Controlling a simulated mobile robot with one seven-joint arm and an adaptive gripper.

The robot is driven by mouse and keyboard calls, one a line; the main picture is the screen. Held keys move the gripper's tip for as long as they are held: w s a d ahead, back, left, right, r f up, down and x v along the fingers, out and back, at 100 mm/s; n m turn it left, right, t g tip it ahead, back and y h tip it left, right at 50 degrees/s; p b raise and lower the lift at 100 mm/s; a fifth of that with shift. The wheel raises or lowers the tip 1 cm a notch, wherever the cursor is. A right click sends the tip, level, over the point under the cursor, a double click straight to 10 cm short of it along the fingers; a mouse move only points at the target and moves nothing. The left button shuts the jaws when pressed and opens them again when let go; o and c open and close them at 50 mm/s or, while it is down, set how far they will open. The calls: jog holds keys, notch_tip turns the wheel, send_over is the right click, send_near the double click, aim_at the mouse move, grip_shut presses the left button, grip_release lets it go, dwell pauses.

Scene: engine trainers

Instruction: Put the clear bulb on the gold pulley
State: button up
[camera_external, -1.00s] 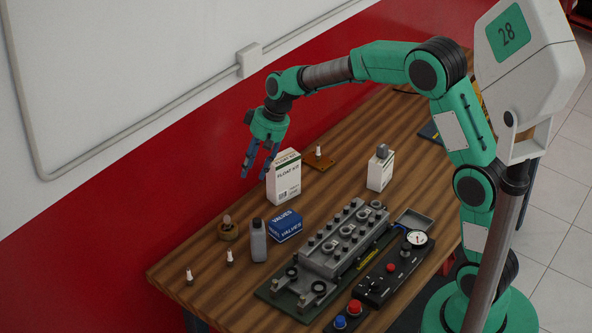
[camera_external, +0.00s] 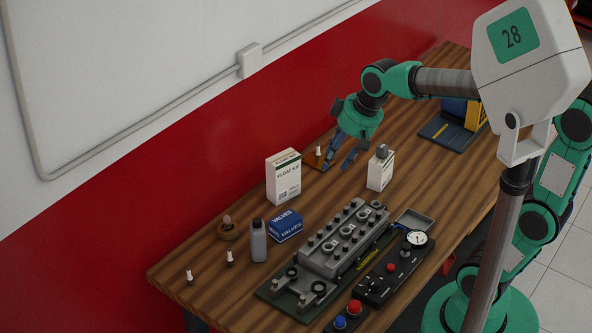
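A small clear bulb (camera_external: 227,219) stands on the gold pulley (camera_external: 229,236), a round brownish-gold piece at the left of the wooden bench. The bulb looks upright and touches the pulley's top; it is small, so its exact seating is hard to tell. My gripper (camera_external: 341,154) is far from them, above the back of the bench, between the white float kit box and the small white carton. Its two blue-grey fingers point down and stand apart, with nothing seen between them.
The float kit box (camera_external: 284,178), blue valves box (camera_external: 285,226) and grey bottle (camera_external: 259,241) stand near the pulley. Spark plugs (camera_external: 230,257) stand at the left. An engine block (camera_external: 345,240) fills the bench's front. A white carton (camera_external: 380,170) stands near my gripper.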

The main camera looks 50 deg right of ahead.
jog(key=s+d+f+t+h, duration=0.1)
jog(key=s, duration=1.6)
jog(key=shift+s+d+f, duration=0.15)
jog(key=shift+s+d, duration=0.05)
jog(key=shift+d, duration=0.1)
